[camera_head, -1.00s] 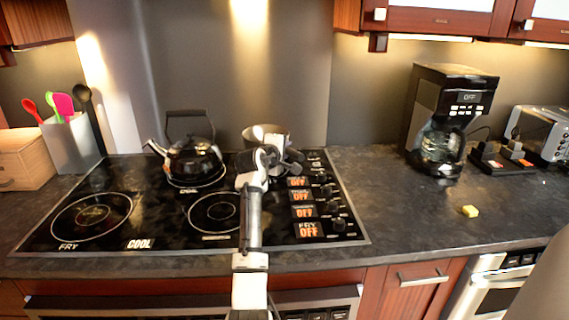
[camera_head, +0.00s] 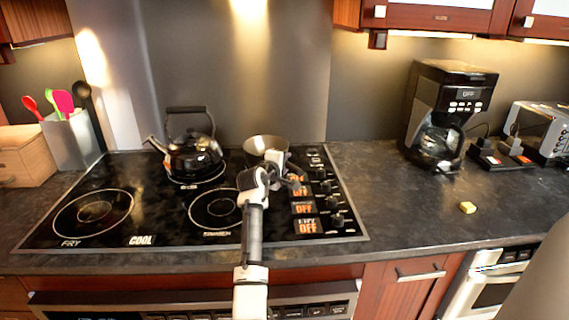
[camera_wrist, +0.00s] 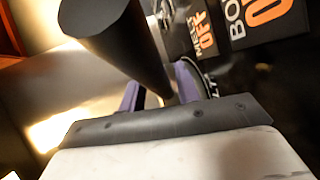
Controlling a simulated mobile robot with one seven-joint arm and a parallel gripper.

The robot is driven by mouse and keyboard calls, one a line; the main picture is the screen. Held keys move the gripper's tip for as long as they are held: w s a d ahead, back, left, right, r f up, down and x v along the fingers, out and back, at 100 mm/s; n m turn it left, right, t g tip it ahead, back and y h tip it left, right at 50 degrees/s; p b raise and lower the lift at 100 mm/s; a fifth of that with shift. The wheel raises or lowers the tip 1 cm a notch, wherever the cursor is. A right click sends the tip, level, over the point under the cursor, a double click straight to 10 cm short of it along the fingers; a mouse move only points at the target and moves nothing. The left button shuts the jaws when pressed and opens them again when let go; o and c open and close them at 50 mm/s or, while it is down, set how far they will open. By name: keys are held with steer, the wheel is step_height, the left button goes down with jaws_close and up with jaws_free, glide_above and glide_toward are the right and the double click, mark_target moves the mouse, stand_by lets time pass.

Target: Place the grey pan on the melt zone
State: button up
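The grey pan (camera_head: 264,145) is at the back right of the cooktop, with its open top and pale inside showing in the head view. My gripper (camera_head: 285,172) is in front of it at its right side. In the wrist view, the pan's dark handle (camera_wrist: 122,42) runs between the two purple fingers of my gripper (camera_wrist: 163,88), which appear closed on it. The melt zone's ring is mostly hidden by the pan and my arm; part of its lettering (camera_wrist: 211,84) shows in the wrist view. I cannot tell whether the pan's base touches the cooktop.
A black kettle (camera_head: 193,157) stands left of the pan on the back-left burner. The front burners (camera_head: 94,213) are bare. Control knobs (camera_head: 337,219) and OFF displays lie to the right. A coffee maker (camera_head: 440,120) and a yellow block (camera_head: 467,207) are on the right counter.

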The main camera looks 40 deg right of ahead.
steer(key=shift+o, duration=0.8)
steer(key=shift+r, duration=0.15)
steer(key=b+v, duration=0.2)
steer(key=v, duration=1)
steer(key=shift+b, duration=0.4)
